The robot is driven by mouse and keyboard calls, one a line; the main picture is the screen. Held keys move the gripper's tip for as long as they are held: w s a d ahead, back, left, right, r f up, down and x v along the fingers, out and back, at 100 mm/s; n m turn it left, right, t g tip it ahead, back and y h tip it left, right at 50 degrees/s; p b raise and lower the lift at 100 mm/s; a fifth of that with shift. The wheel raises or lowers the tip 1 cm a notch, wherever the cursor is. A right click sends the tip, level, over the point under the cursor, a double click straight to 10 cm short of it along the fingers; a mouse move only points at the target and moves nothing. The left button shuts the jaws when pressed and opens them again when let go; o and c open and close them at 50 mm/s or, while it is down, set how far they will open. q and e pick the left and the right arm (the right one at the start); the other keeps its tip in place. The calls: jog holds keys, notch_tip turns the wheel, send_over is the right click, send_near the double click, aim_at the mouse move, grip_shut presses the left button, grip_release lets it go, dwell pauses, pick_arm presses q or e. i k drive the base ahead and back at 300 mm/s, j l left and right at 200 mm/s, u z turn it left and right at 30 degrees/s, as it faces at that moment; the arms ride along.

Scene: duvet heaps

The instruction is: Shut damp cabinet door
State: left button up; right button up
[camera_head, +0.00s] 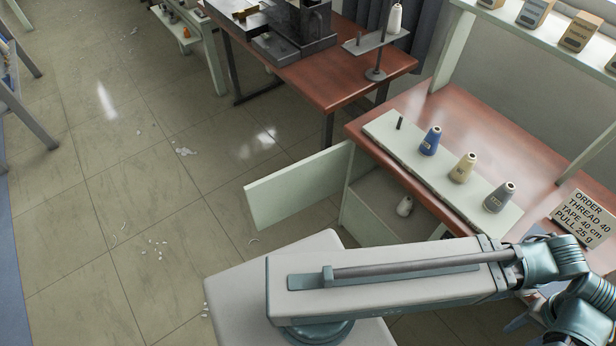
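The pale green cabinet door (298,188) stands open, swung out to the left from the cabinet under the red-brown worktop. It reaches over the tiled floor. The cabinet's pale side panel (360,166) shows beside the door's hinged edge. One of my arms crosses the lower right, in front of the lower part of the cabinet, and bends at the right edge. I cannot make out either gripper, so neither can be placed relative to the door.
On the worktop (540,160) a pale board (393,137) holds blue, cream and grey thread cones. An order sign (583,217) stands at right. A second table (330,75) with a machine and spool stand is behind. Floor left of the door is clear except small white scraps.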

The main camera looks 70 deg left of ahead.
aim_at(278, 195)
jog(key=k+j+z, duration=0.1)
jog(key=j, duration=0.3)
jog(key=k+j+z, duration=0.1)
jog(key=j, duration=0.3)
jog(key=k+j+z, duration=0.1)
jog(key=k+j, duration=0.15)
jog(key=k+j+z, duration=0.1)
jog(key=j, duration=0.4)
jog(key=k+j+z, duration=0.15)
jog(key=k+j, duration=0.2)
jog(key=j, duration=0.2)
jog(key=k+j, duration=0.25)
jog(key=j, duration=0.15)
jog(key=k+j, duration=0.2)
jog(key=j, duration=0.2)
jog(key=k+j, duration=0.25)
jog(key=j, duration=0.15)
jog(key=k+j, duration=0.2)
jog(key=j, duration=0.25)
jog(key=k+j+z, duration=0.25)
jog(key=j+z, duration=0.15)
jog(key=k+j+z, duration=0.25)
jog(key=j+z, duration=0.15)
